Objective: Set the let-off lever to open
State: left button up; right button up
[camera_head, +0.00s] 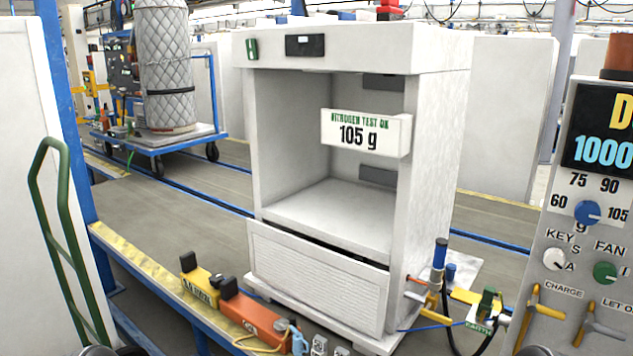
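The let-off lever (590,322) is on the grey control panel (535,258) at the right, under a label reading "LET O", cut off by the picture's edge. It has a grey part slanting down to the right and a yellowish part reaching down to the left. I cannot tell its setting. The similar yellow charge lever (534,300) is left of it, under the "CHARGE" label. Small dark rounded pieces at the bottom edge, left and right, may be parts of my arms. No gripper fingers show.
The panel also has a display, a blue knob (587,212), a white key knob (554,259) and a green fan knob (605,272). A white open cabinet (350,60) marked "105 g" stands in the middle. A green hose or handle (50,235) is at left. Yellow and orange tools lie on the front rail.

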aim_at(588, 326)
jog(key=l+z, duration=0.1)
jog(key=z, duration=1.15)
